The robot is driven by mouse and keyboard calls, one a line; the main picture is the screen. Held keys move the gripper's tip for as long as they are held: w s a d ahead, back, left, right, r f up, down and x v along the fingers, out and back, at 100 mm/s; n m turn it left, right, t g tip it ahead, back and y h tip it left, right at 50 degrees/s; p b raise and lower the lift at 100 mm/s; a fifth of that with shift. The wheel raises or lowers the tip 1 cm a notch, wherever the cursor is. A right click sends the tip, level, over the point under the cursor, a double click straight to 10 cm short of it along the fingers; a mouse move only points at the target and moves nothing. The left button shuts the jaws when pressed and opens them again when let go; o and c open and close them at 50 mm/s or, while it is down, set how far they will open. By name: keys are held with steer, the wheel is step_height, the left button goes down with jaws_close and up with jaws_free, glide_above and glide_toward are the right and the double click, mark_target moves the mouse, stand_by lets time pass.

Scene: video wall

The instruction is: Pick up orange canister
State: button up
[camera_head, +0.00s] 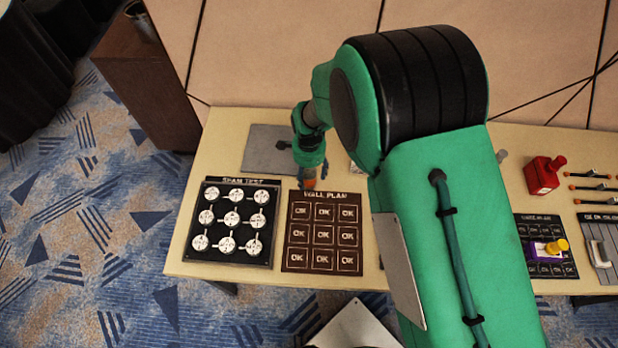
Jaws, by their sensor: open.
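A small orange object (308,183), which looks like the orange canister, stands on the table just above the "WALL PLAN" board. Only a small part of it shows; my gripper hides its upper part. My gripper (309,168) is right over it, pointing down, with the fingers small and largely hidden by the wrist. The jaws are open, and I cannot tell whether the fingers are around the canister or above it.
The pale table (185,255) holds a grey plate (262,135), a "SHAM TEST" board (231,260) with white discs, and the "WALL PLAN" board (322,268). A red can (541,176) and yellow-purple item (546,250) stand right. My arm hides the table's middle.

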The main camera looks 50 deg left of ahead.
steer(key=shift+f, duration=0.1)
stand_by(0.5)
steer(key=c, duration=1.3)
steer(key=shift+c, duration=0.2)
steer(key=shift+r, duration=0.85)
step_height(320, 180, up, 2)
steer(key=shift+r+p, duration=0.2)
steer(key=shift+p, duration=0.4)
steer(key=s+d+p, duration=0.1)
steer(key=s+d, duration=0.2)
steer(key=d, duration=0.4)
steer(key=s+d, duration=0.4)
steer(key=d, duration=0.3)
steer(key=shift+s+r+p, duration=0.3)
steer(key=shift+r+p, duration=0.05)
steer(key=shift+r, duration=0.1)
